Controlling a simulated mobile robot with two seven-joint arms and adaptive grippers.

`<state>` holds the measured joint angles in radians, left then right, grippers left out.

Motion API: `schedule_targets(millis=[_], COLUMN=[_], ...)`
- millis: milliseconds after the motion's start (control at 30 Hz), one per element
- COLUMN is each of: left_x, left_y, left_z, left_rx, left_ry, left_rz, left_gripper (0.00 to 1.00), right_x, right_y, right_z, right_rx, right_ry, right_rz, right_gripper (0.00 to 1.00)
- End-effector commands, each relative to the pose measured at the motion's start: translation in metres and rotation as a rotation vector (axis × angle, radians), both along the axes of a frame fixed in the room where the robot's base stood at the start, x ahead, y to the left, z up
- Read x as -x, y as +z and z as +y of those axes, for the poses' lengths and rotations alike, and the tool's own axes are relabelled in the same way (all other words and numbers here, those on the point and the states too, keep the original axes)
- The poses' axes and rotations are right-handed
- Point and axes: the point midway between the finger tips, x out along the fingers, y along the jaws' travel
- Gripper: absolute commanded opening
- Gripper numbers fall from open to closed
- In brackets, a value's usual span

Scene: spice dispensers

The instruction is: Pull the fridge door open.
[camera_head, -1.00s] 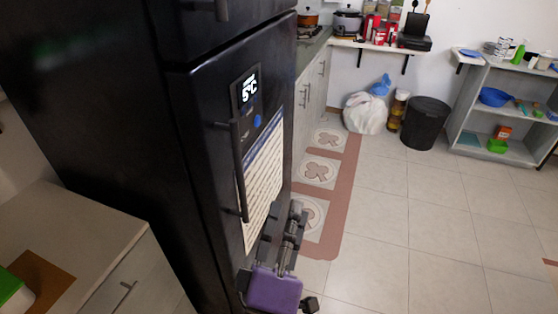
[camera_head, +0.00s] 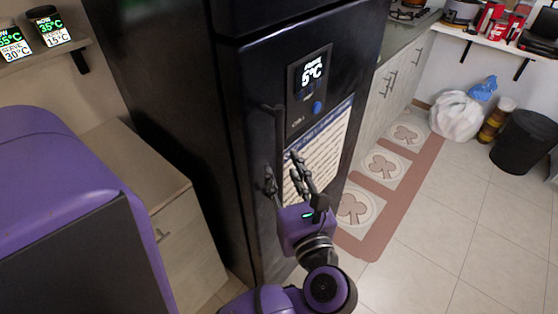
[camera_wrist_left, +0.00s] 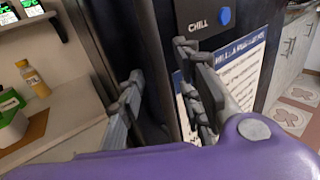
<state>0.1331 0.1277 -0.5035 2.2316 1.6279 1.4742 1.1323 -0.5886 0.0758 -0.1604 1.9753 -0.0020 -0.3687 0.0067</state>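The black fridge door (camera_head: 258,88) looks closed, with a lit display (camera_head: 312,70) reading 5°C. Its dark vertical handle (camera_head: 279,130) runs down the door's left part. My left gripper (camera_head: 282,168) is at the handle's lower part, with its fingers spread apart, one to each side of the handle. In the left wrist view the two grey fingers (camera_wrist_left: 165,95) stand wide apart in front of the dark fridge. Contact with the handle cannot be told. My right gripper is not in view.
A counter with drawers (camera_head: 135,150) stands left of the fridge. A shelf (camera_head: 45,55) with lit displays is above it. A printed sheet (camera_head: 325,140) is on the door.

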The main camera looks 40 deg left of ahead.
Motion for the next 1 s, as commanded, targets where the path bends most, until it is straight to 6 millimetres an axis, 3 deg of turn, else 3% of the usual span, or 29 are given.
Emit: schedule_targets(millis=[200,533,800,1000], left_x=[-0.016,-0.019,-0.018,-0.018], left_y=[0.003,0.000,0.000,0.000], left_z=[0.020,0.024,0.024,0.024], left_rx=[-0.003,-0.001,-0.001,-0.002], left_ry=[0.000,0.000,0.000,0.000], left_rz=[-0.002,0.001,0.002,0.001], left_gripper=[0.33,0.33,0.00,0.00], right_x=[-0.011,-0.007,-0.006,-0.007], right_y=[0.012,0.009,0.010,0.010], right_z=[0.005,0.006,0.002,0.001], right_rx=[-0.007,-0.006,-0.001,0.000], right_ry=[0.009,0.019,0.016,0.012], right_rz=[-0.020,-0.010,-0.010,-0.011], right_gripper=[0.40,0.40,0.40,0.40])
